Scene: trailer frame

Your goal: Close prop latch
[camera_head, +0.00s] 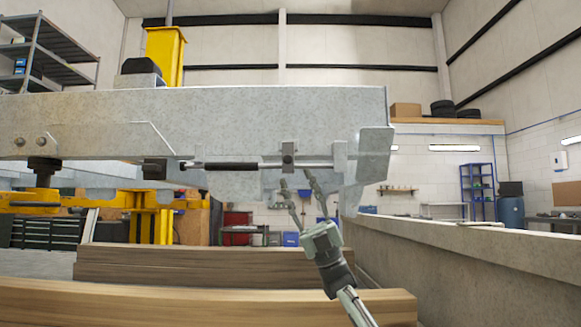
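The galvanized trailer frame beam (220,115) spans the view from the left to the middle right. A prop rod (235,166) with a black sleeve runs level along its lower edge. A small grey latch bracket (288,153) with a dark spot sits around the rod near its right part. My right gripper (295,177) reaches up from below, its two fingers spread apart and empty. The fingertips appear just under the latch bracket, one to either side; whether they touch anything I cannot tell. My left gripper does not show.
Wooden beams (200,268) lie below the frame. A concrete wall (470,255) runs along the right. A yellow post (165,55) stands behind the frame, and yellow supports (150,225) stand beneath it at left. The space around my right wrist looks free.

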